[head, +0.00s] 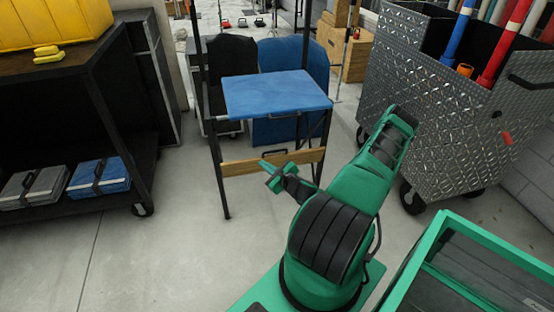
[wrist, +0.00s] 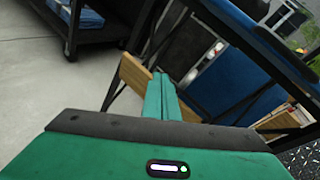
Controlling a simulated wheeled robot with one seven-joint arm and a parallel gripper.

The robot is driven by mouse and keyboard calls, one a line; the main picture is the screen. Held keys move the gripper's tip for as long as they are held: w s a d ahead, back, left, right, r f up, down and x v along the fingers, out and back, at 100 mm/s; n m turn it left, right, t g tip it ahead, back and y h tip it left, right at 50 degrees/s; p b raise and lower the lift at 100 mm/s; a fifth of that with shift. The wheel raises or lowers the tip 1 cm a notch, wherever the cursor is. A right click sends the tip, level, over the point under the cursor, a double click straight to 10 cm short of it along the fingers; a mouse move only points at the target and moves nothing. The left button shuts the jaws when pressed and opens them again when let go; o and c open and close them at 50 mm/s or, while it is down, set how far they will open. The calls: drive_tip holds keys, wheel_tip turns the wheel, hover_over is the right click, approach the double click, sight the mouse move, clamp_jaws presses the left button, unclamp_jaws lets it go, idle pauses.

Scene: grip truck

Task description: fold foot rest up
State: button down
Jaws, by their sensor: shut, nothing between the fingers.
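The foot rest is a light wooden board (head: 240,166) low on the front of a tall black-framed chair with a blue seat (head: 275,95). A small black bracket shows at the middle of the board's top edge. The foot rest (wrist: 136,76) also shows in the wrist view, partly hidden by my gripper. My gripper (head: 268,171) is green, shut and empty, in front of the board near its middle. In the wrist view its fingertips (wrist: 160,80) overlap the board; I cannot tell whether they touch it.
A black shelf cart (head: 70,72) with blue and grey cases stands at left. A diamond-plate metal cart (head: 425,105) stands at right. A green-framed bin (head: 415,262) is at front right. Clear floor (head: 150,230) lies left of my arm.

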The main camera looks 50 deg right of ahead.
drive_tip(key=s+d+f+m+g+h, duration=0.2)
drive_tip(key=s+d+f+m+h, duration=0.35)
drive_tip(key=m, duration=0.35)
approach(278, 157)
drive_tip(key=shift+w+r, duration=0.7)
drive_tip(key=shift+w, duration=1.05)
drive_tip(key=shift+w+d+r+g, duration=0.3)
drive_tip(key=shift+w+d+r, duration=0.1)
drive_tip(key=shift+w+d, duration=0.3)
drive_tip(key=shift+a, duration=0.1)
